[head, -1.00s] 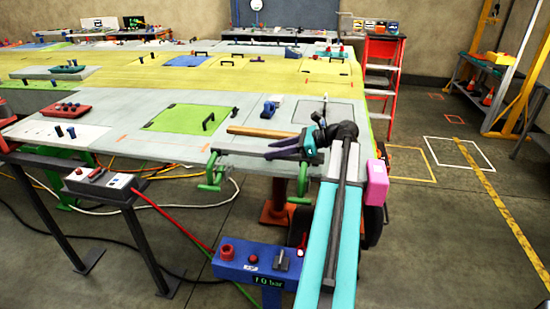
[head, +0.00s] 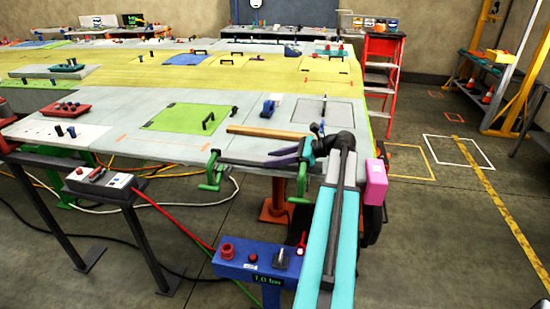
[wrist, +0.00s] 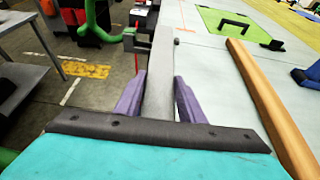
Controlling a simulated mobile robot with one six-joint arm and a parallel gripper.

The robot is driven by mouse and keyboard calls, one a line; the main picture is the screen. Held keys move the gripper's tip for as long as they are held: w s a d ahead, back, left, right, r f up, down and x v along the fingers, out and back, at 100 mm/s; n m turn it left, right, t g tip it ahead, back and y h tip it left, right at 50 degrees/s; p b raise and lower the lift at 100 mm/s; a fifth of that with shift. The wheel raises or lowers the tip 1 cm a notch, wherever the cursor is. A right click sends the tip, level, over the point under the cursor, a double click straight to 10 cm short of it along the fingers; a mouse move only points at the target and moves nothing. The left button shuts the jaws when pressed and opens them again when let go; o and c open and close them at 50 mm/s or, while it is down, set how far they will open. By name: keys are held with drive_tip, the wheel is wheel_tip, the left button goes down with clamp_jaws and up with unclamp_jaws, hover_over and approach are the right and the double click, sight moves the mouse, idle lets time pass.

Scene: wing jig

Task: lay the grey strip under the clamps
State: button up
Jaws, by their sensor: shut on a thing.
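The grey strip (wrist: 160,72) runs away from me between the purple fingers of my gripper (wrist: 160,80) in the wrist view. My gripper is shut on it. In the head view my gripper (head: 276,161) is at the front edge of the table, and the strip (head: 243,161) extends left from it toward the left green clamp (head: 211,178). I cannot tell whether the strip touches the table.
A wooden bar (head: 268,132) lies on the table (head: 140,152) just behind the strip. A green panel with a black handle (head: 190,117) and a blue block (head: 268,107) are farther back. A blue control box (head: 255,262) stands in front, below the edge.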

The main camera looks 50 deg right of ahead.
drive_tip(key=shift+f, duration=0.4)
drive_tip(key=o, duration=1.2)
drive_tip(key=shift+s+a, duration=0.15)
drive_tip(key=shift+r, duration=0.15)
drive_tip(key=shift+w+d+r, duration=0.2)
drive_tip(key=shift+d+r, duration=0.05)
drive_tip(key=shift+r, duration=0.15)
drive_tip(key=b+v, duration=0.3)
drive_tip(key=v, duration=0.9)
drive_tip(key=shift+a+r+b, duration=0.15)
drive_tip(key=shift+r+b, duration=0.05)
drive_tip(key=shift+b, duration=0.15)
drive_tip(key=shift+w, duration=0.1)
